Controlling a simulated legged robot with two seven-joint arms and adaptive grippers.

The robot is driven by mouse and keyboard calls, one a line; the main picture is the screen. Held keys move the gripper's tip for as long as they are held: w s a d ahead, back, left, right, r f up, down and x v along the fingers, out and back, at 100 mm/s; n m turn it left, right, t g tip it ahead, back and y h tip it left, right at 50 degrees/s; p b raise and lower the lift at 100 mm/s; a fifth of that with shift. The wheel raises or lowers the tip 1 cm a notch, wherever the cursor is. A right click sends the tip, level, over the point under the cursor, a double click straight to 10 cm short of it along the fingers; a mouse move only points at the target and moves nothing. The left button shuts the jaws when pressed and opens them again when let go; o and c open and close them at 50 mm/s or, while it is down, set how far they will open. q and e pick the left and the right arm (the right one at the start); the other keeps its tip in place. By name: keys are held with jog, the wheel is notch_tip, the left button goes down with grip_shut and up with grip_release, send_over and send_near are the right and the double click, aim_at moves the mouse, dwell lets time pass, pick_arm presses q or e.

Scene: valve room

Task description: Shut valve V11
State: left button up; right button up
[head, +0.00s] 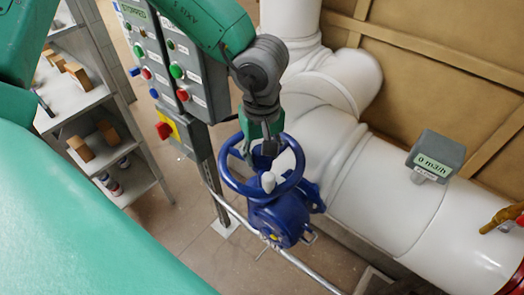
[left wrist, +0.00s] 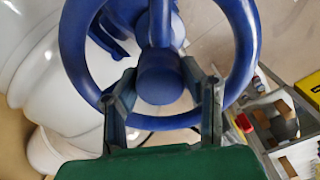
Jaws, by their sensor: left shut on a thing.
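A blue valve with a round blue handwheel (head: 229,177) stands by the white pipe in the middle of the head view. No V11 label can be read on it. My left gripper (head: 262,150) reaches down from above to the handwheel and is shut on it. In the left wrist view, the fingers of my left gripper (left wrist: 163,95) lie on either side of a round blue part at the handwheel's middle (left wrist: 160,78); the rim (left wrist: 245,45) circles around it. The exact contact is partly hidden. My right gripper is not in view.
A grey meter (head: 436,155) on the white pipe (head: 400,205) reads 0 m3/h. A grey control panel (head: 165,60) with coloured buttons stands left of the valve. Shelves (head: 95,100) with small boxes stand farther left. A thin pipe (head: 305,268) runs below the valve.

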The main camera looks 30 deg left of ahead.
pick_arm(q)
jog(key=m, duration=1)
jog(key=o, duration=1.3)
jog(key=shift+c, duration=0.2)
jog(key=shift+r, duration=3.25)
